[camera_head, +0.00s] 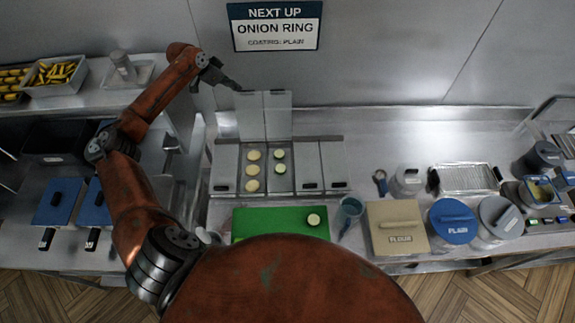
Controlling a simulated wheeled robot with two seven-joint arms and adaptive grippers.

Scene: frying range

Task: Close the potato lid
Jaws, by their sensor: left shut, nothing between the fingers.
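A metal bin unit (214,188) stands behind the green board. Two of its lids stand raised side by side at the back: a left lid (251,120) and a right lid (278,120). Under the left one, an open bin shows pale yellow slices (253,170) that look like potato. Under the right one lie green-rimmed slices (280,169). My left gripper (237,87) is shut and empty. In the picture its tip is at the upper left corner of the left raised lid; contact cannot be told. My right gripper is not in view.
Closed lids (307,165) flank the open bins. A green board (260,224) with one slice lies in front. A beige flour box (395,228), a blue-lidded plain container (453,221) and a wire basket (466,179) stand to the right. A wall sign (276,26) hangs behind.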

